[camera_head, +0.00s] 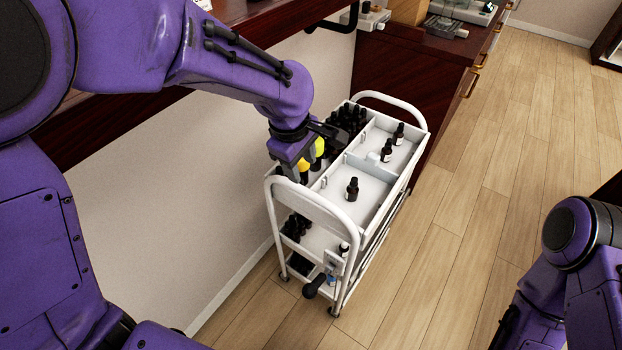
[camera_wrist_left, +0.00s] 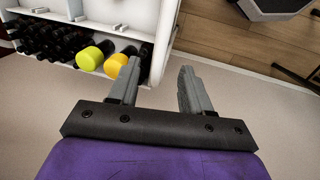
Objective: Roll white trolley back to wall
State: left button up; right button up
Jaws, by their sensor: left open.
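The white trolley (camera_head: 375,197) stands upright close to the pale wall, with dark bottles and yellow-topped items in its top tray. Its near hoop handle (camera_head: 318,203) faces me. My left gripper (camera_head: 297,172) is at the tray's near end, just behind the handle. In the left wrist view my left gripper (camera_wrist_left: 160,75) is open, and the trolley's white end panel (camera_wrist_left: 158,35) shows between its fingers. I cannot tell whether they touch.
A dark wood cabinet (camera_head: 405,85) stands behind the trolley, and a dark shelf runs along the wall (camera_head: 140,190) at left. Wooden floor (camera_head: 480,200) is open to the right. A black knob or handle (camera_head: 315,285) sticks out low at the trolley's near end.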

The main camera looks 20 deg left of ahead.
aim_at(307, 191)
pick_arm(q)
jog(key=f, duration=0.3)
jog(key=w+f, duration=0.1)
jog(key=f, duration=0.6)
jog(key=shift+w+d+b, duration=0.2)
jog(key=shift+d+b, duration=0.15)
grip_shut()
